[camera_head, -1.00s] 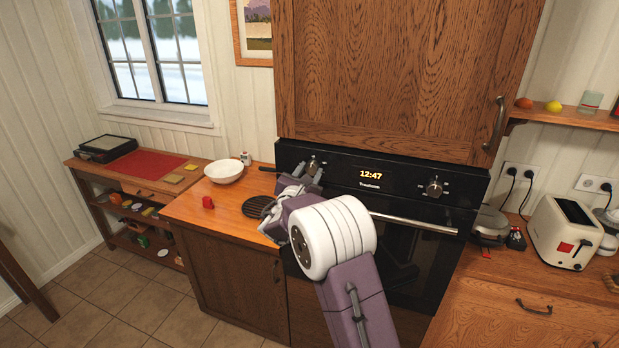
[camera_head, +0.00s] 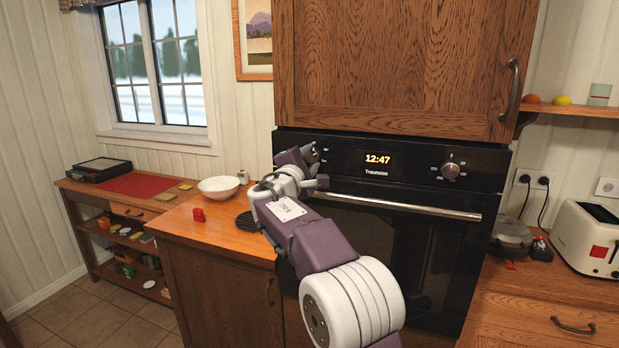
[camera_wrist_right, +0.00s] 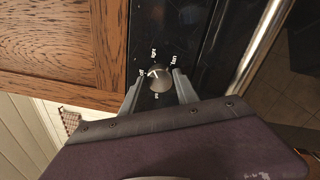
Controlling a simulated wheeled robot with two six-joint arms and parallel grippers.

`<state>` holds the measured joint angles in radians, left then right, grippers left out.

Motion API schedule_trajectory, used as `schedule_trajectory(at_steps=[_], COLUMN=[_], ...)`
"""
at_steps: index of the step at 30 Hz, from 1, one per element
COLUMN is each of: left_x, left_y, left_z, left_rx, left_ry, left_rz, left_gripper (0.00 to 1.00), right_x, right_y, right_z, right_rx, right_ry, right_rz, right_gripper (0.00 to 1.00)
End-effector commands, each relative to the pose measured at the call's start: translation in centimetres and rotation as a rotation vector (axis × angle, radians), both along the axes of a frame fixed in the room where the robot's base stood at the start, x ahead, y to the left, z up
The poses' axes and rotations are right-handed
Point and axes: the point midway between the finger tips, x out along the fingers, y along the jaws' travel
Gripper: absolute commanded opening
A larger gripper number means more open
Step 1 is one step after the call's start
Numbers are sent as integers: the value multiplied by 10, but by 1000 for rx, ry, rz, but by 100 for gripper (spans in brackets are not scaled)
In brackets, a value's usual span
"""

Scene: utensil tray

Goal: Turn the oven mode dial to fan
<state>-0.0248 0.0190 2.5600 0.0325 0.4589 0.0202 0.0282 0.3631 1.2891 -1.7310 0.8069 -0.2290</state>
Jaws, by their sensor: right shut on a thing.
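The black oven (camera_head: 395,255) is built into the wooden cabinet, with a clock display (camera_head: 377,160) reading 12:47. My right gripper (camera_wrist_right: 158,86) is shut on this dial, one finger on each side. It also shows in the head view (camera_head: 316,165). My left gripper is out of view.
The oven handle (camera_head: 395,206) runs below the panel. A white bowl (camera_head: 219,188) and a red object (camera_head: 198,214) are on the left counter; a toaster (camera_head: 589,239) is on the right one.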

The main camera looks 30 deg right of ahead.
Motion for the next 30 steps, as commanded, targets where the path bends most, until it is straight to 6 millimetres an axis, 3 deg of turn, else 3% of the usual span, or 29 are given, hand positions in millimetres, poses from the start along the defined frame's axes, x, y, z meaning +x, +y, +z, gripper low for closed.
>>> schedule_trajectory(at_steps=[1, 12, 30], left_x=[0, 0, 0], left_y=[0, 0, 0], left_z=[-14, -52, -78], left_rx=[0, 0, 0], left_ry=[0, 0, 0], left_rz=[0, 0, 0], left_gripper=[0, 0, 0], right_x=[0, 1, 2], right_y=[0, 0, 1], right_z=[-7, -5, -2], right_rx=[26, 254, 594], right_ry=[-36, -301, -697], right_rz=[0, 0, 0], right_gripper=[0, 0, 0])
